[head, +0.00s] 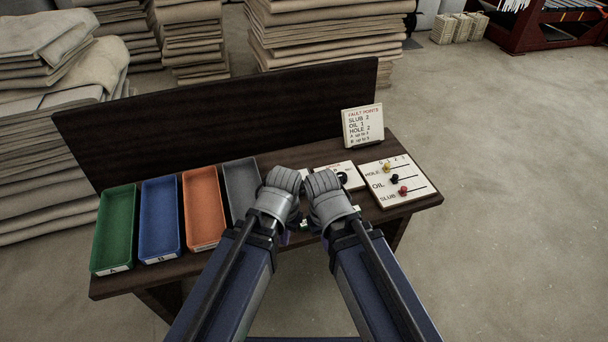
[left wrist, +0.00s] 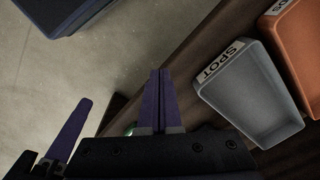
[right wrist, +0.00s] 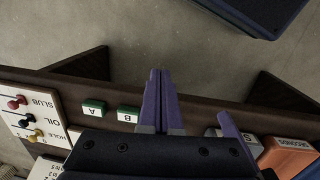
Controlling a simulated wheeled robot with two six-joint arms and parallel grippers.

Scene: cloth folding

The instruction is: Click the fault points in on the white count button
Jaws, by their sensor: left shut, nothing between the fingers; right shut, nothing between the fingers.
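The fault card (head: 363,125) stands upright at the back right, reading SLUB 2, OIL 1, HOLE 2. A white plate with a dark round part (head: 343,178) lies left of the slider board, partly behind my right arm; I cannot make out a white count button. Green buttons A (right wrist: 93,108) and B (right wrist: 129,114) sit near the table's front edge. My left gripper (left wrist: 161,72) is shut and empty, near the grey tray. My right gripper (right wrist: 160,72) is shut and empty, near button B. In the head view my arms hide most of both grippers.
The slider board (head: 410,194) has HOLE, OIL and SLUB rows with yellow, black and red beads. Green (head: 114,230), blue (head: 161,220), orange (head: 204,210) and grey (head: 241,183) trays fill the left. A dark back panel (head: 220,115) rises behind. Cloth stacks stand beyond.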

